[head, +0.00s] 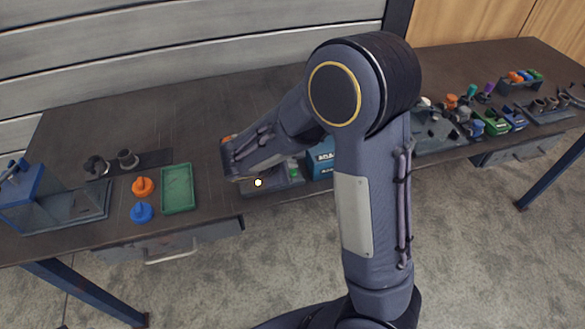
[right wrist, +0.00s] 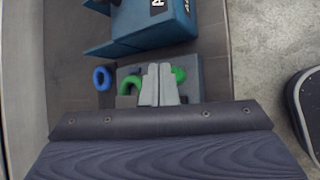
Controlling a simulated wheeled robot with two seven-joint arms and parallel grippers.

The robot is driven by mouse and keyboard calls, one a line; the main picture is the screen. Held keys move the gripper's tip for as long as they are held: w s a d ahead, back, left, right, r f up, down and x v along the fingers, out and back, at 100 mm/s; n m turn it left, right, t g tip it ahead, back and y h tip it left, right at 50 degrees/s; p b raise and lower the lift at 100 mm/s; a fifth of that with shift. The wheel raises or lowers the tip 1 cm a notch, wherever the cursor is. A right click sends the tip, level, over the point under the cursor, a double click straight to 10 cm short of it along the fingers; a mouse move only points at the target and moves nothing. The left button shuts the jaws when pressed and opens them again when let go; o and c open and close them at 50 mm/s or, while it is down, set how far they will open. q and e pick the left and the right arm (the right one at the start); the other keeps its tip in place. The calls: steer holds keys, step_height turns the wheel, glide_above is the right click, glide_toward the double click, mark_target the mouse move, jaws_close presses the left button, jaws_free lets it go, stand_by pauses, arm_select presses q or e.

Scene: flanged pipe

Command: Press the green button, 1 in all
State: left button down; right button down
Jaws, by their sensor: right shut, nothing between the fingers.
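A grey button box (head: 262,189) sits near the front edge of the bench, partly hidden by my right arm. A small green part (head: 295,172) shows at its right end. In the right wrist view, a green round part (right wrist: 179,74), which looks like the button, lies just right of my right gripper's fingertips (right wrist: 158,67). The fingers are shut together and empty, and partly cover the box. I cannot tell whether they touch the green part. A green ring-shaped part (right wrist: 130,85) is left of the fingers. My left gripper is out of view.
A blue box (head: 321,160) stands right beside the button box. A green tray (head: 177,188), an orange knob (head: 143,187) and a blue knob (head: 141,212) lie to the left. A blue ring (right wrist: 102,78) shows in the wrist view. Several small parts fill the bench's right end.

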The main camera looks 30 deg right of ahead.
steer(key=shift+r, duration=0.25)
step_height(320, 180, up, 5)
steer(key=p, duration=0.3)
steer(key=shift+p, duration=0.4)
stand_by(0.6)
